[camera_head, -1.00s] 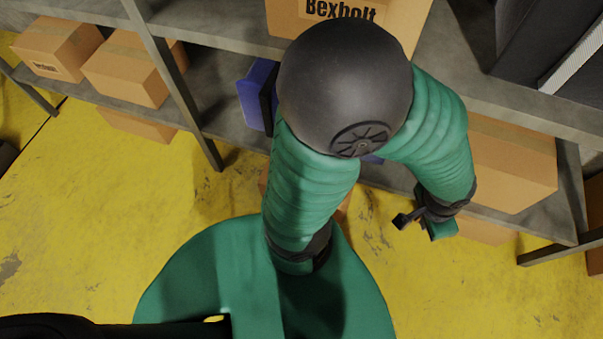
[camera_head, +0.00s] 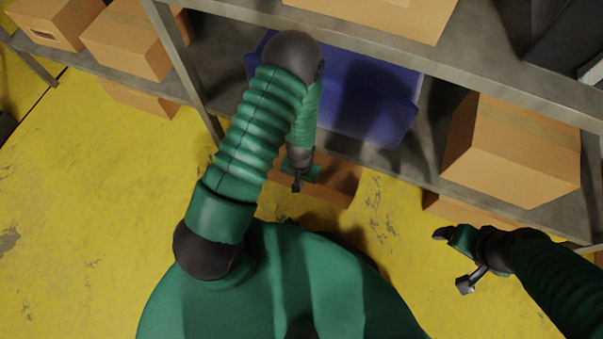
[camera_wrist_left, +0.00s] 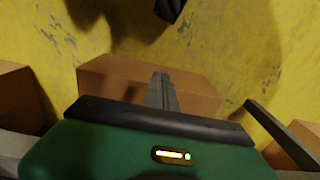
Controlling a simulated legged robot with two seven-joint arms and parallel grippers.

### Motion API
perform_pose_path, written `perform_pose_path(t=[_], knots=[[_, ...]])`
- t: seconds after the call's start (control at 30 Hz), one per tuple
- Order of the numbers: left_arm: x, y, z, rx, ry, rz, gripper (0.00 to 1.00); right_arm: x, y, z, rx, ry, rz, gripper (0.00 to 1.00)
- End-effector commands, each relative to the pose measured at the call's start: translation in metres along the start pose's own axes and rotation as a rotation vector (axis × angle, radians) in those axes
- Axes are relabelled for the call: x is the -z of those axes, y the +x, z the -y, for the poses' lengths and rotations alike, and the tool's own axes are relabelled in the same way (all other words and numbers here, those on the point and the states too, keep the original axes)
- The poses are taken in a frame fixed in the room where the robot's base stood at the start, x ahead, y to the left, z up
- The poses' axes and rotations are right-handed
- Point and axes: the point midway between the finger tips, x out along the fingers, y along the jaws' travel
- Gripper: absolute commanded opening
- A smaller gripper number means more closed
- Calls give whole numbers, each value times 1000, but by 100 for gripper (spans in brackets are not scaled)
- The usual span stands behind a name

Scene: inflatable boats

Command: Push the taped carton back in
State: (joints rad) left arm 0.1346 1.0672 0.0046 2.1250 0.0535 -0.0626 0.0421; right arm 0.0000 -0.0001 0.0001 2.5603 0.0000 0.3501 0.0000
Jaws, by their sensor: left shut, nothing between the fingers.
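A brown carton (camera_head: 522,145) with a strip of tape along its top sits on the lower shelf at the right, its front close to the shelf edge. Another carton (camera_head: 338,180) is low down, below the blue bin, partly behind my left gripper; it also shows in the left wrist view (camera_wrist_left: 110,75). My left gripper (camera_head: 297,183) is shut and empty, in front of the bin and above that low carton. Its fingers (camera_wrist_left: 163,85) overlap the low carton in the left wrist view; contact cannot be told. My right gripper (camera_head: 453,259) is open and empty, in front of the right shelf.
A blue bin (camera_head: 375,105) stands on the lower shelf. An upper-shelf carton (camera_head: 400,12) overhangs the view's top. More cartons (camera_head: 125,45) sit at the left beyond a grey shelf post (camera_head: 180,75). The yellow floor (camera_head: 90,210) at left is clear.

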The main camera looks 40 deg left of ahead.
Motion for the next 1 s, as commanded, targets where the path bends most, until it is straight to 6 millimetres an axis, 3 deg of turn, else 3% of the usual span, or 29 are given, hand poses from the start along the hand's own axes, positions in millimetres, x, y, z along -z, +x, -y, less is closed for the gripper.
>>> perform_pose_path(t=[0.17, 0.6, 0.8, 1.0], knots=[[-6, 28, 2, 2, -10, 10, 0, -2, 10, 0, 0, 0, 0, 90], [-8, 123, 2, 2, -8, 12, 0, -17, 72, 0, 0, 0, 0, 90], [25, 120, 2, 1, -8, 7, 0, -21, 90, 0, 0, 0, 0, 90], [34, 115, 2, 2, -8, 10, 0, -22, 92, 0, 0, 0, 0, 90]])
